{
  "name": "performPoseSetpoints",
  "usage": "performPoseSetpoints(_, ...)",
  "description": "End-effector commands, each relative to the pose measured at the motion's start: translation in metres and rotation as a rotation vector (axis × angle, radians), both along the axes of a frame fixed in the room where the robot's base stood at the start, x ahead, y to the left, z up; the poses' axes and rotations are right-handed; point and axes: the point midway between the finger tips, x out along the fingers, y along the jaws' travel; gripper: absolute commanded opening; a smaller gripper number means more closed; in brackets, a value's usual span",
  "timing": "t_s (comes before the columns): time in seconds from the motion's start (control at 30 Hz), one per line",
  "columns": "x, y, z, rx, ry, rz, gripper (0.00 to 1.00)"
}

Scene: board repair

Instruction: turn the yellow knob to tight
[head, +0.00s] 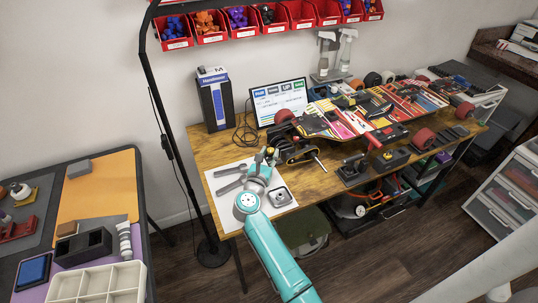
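My turquoise arm reaches up from the bottom of the head view to the left end of the wooden workbench (213,150). My gripper (267,156) is at its far end, over the right edge of a white sheet (226,198). It is small and seen from behind, so I cannot tell whether its fingers are open or shut. A black clamp-like tool with yellow parts (292,151) stands just right of the gripper. I cannot make out a separate yellow knob; it may be hidden by the gripper or too small to see.
Grey wrenches (229,186) and a small metal tray (280,196) lie on the sheet. A monitor (279,101) and a blue-black box (214,98) stand behind. A long colourful board (340,121) with red wheels fills the bench's middle. A lamp pole (168,130) rises at left.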

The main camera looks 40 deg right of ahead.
Motion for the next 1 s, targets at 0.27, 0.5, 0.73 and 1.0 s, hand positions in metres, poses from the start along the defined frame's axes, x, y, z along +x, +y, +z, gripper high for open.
performPoseSetpoints(0.27, -0.0004, -0.0003, -0.0003, 0.001, 0.001, 0.004, 0.0)
performPoseSetpoints(0.5, -0.0034, -0.0035, -0.002, 0.004, 0.004, 0.112, 0.0)
performPoseSetpoints(0.73, -0.0052, -0.0058, -0.0027, 0.006, 0.005, 0.267, 0.0)
performPoseSetpoints(1.0, -0.0058, -0.0058, -0.0035, 0.006, 0.007, 0.389, 0.0)
